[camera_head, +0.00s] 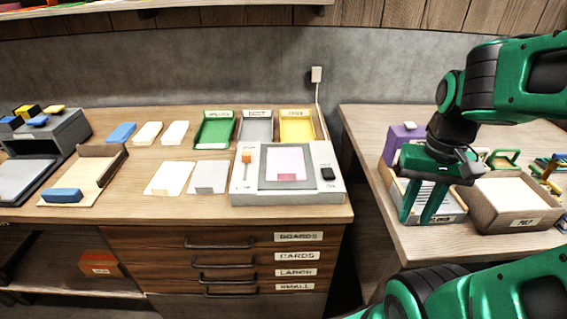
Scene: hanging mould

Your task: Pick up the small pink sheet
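A small pink sheet (287,164) lies on the grey panel of a light-coloured device (319,197) at the right end of the left table. Its lower edge looks a stronger pink. My gripper (415,219) is over the right-hand table, well to the right of the sheet and apart from it. Its two green fingers point down with a gap between them, and no object shows between them. They hang in front of a box of upright cards (451,218), and I cannot tell whether they touch it.
The device has an orange-topped slider (247,157) and a black button (328,173). Behind it stand green (214,130), grey (256,129) and yellow (297,129) trays. Pale sheets (169,178) lie to its left. A gap separates the two tables. A pulp box (519,217) stands right of my gripper.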

